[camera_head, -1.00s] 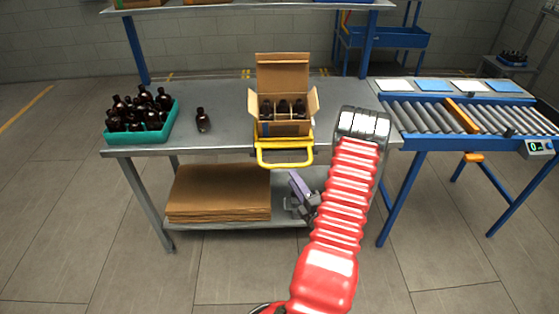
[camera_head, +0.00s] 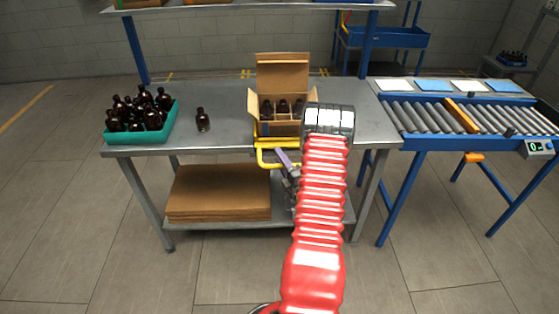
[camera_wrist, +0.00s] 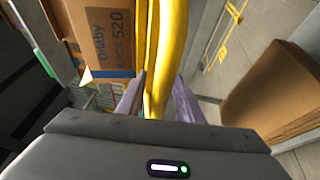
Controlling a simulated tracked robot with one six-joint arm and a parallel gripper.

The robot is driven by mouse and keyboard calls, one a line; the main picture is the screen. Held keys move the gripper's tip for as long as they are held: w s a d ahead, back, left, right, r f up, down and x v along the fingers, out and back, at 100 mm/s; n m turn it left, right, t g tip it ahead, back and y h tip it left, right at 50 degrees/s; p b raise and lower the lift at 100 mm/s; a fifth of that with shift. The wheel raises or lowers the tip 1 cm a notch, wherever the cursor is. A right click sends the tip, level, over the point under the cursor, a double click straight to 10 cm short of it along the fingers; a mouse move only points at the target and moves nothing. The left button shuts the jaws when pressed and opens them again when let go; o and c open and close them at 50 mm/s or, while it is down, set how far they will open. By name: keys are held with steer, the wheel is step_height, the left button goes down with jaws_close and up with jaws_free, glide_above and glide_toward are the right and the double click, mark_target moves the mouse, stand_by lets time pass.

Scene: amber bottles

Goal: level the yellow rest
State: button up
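The yellow rest (camera_head: 264,158) is a yellow frame at the table's front edge, below and in front of an open cardboard box (camera_head: 262,128). Its front bar hangs lower than the part by the box, and my arm hides its right side. My gripper (camera_head: 285,161) has purple fingers and is at the front bar. In the wrist view the yellow rest (camera_wrist: 168,55) runs down between the two spread fingers of my gripper (camera_wrist: 159,95). I see gaps beside the bar, and cannot tell how deep it sits between them.
The box holds several dark bottles and shows close in the wrist view (camera_wrist: 105,35). A teal crate (camera_head: 168,130) of bottles and one loose bottle (camera_head: 202,120) stand on the table (camera_head: 225,138). Flat cardboard (camera_head: 215,190) lies on the lower shelf. A roller conveyor (camera_head: 430,118) is right.

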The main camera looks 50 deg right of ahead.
jaws_close()
stand_by(0.3)
stand_by(0.4)
